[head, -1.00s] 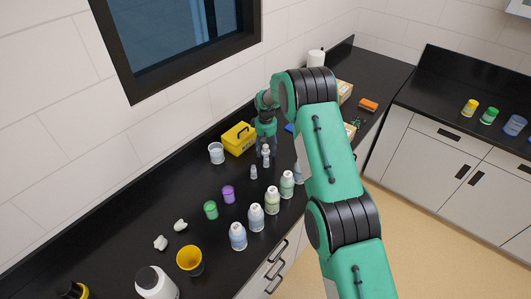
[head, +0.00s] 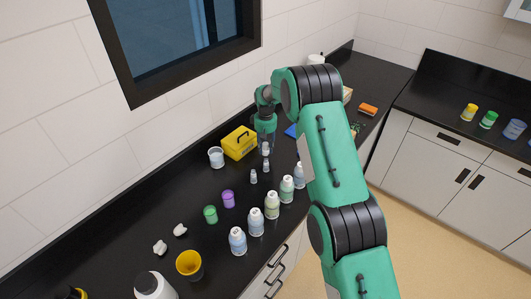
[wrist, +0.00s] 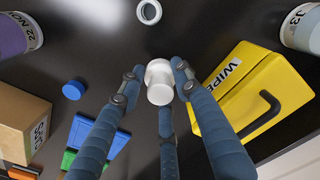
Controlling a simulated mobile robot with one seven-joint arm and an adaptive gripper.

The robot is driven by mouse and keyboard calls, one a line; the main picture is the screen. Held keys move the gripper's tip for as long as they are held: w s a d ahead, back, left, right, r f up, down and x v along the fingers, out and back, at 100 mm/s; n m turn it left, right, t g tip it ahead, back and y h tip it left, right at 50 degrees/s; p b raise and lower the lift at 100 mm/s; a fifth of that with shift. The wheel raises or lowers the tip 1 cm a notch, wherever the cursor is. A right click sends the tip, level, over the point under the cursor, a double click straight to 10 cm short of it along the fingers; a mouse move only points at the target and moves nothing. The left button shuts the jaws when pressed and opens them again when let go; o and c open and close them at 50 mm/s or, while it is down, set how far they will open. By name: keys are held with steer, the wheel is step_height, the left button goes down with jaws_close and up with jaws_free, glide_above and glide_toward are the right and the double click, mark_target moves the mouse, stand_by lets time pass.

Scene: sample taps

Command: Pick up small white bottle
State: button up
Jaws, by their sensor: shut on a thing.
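A small white bottle (wrist: 159,82) stands between the fingers of my gripper (wrist: 160,88) in the wrist view, seen from above with its round cap toward the camera. My gripper is shut on it. In the head view my gripper (head: 265,143) points down beside the yellow box, with the small white bottle (head: 265,150) at its fingertips. Whether the bottle's base touches the counter is hard to tell. Two similar small bottles stand close in front, one (head: 266,166) nearer the gripper and one (head: 253,177) farther left.
A row of larger bottles (head: 271,204) lines the counter's front edge. A blue cap (wrist: 73,90) and a cardboard box (wrist: 20,122) lie left in the wrist view.

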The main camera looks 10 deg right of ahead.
mark_target(266, 143)
steer(key=shift+r, duration=2.75)
